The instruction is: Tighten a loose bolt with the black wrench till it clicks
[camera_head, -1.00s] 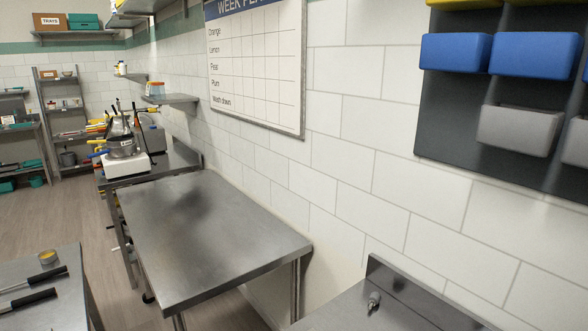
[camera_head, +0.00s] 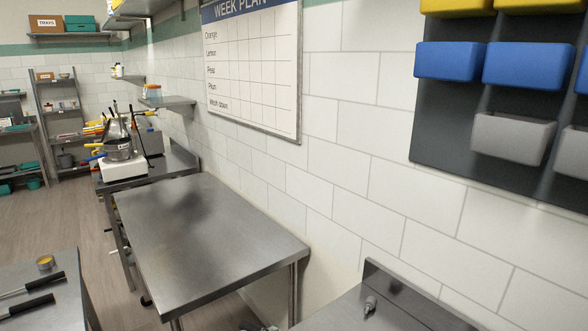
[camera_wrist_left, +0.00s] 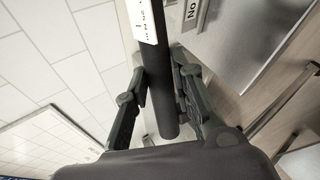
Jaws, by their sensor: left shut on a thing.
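My left gripper (camera_wrist_left: 160,88) is shut on a black rod-shaped handle (camera_wrist_left: 163,95), which looks like the black wrench. A white label (camera_wrist_left: 143,20) with small print sits on its upper part, and the wrench's head is out of view. A small dark part at the bottom edge of the head view may be my left gripper or the wrench; I cannot tell which. I see no bolt that I can make out for sure. My right gripper is in neither view.
A bare steel table (camera_head: 205,235) stands in the middle. A machine with a metal pot (camera_head: 118,150) stands behind it. A steel surface at the right holds a small grey fitting (camera_head: 370,305). Black-handled tools (camera_head: 35,305) lie at the left. Bins (camera_head: 447,62) hang on the wall.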

